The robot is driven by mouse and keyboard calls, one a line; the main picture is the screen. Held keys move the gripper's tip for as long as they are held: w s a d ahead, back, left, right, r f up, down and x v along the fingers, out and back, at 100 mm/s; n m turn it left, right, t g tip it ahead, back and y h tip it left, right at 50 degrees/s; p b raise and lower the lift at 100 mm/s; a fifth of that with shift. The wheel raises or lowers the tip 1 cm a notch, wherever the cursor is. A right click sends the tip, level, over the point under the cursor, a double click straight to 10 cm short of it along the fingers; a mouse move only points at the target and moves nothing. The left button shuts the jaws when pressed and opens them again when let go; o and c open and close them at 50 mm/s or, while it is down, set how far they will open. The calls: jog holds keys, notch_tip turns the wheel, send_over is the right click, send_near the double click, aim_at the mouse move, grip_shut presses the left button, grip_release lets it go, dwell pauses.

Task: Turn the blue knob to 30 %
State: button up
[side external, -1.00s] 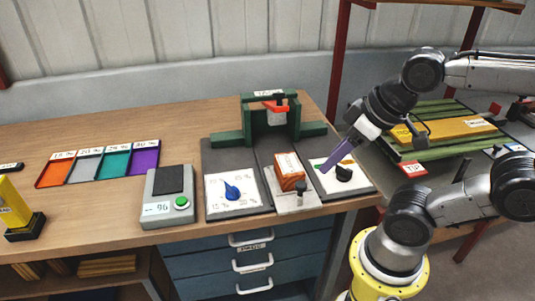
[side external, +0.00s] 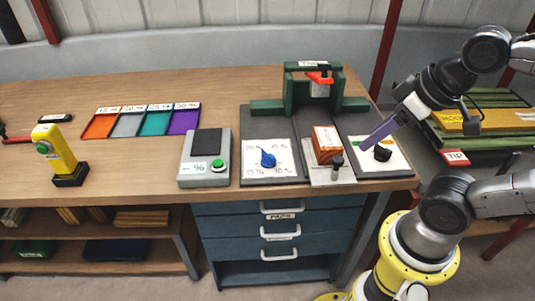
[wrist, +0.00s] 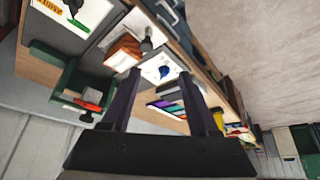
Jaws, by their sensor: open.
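The blue knob (side external: 267,158) sits on a white dial plate (side external: 285,167) on a dark panel at the bench's front. Its narrow end seems to point up and slightly left. Labels along the plate's lower edge seem to read 15 % and 30 %; the upper marks are too small to read. My gripper (side external: 364,147) is to the right of the blue knob, over the plate with the black knob (side external: 382,153). In the wrist view my gripper (wrist: 160,74) has its two dark fingers apart with nothing held; the blue knob (wrist: 164,71) shows beyond the gap.
Between the two dial plates stands a wooden block (side external: 326,143) beside a small dark-topped post (side external: 338,163). A green frame with a red handle (side external: 319,77) stands behind. Left of the dial are a grey box with a green button (side external: 218,165) and coloured trays (side external: 140,121).

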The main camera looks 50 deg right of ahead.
jog(key=o, duration=0.5)
jog(key=shift+s+n, duration=0.1)
jog(key=shift+n, duration=0.6)
jog(key=shift+c, duration=0.2)
jog(key=w+r+n, duration=0.2)
jog(key=n, duration=0.1)
jog(key=w+r+n, duration=0.3)
jog(key=shift+a+g, duration=0.1)
jog(key=shift+g, duration=0.2)
jog(key=n+g, duration=0.5)
jog(key=n, duration=0.3)
send_over(268, 152)
notch_tip(268, 152, down, 8)
jog(key=r, duration=0.1)
notch_tip(268, 152, down, 15)
jog(key=shift+r, duration=0.1)
jog(key=shift+m, duration=0.3)
jog(key=c, duration=1.3)
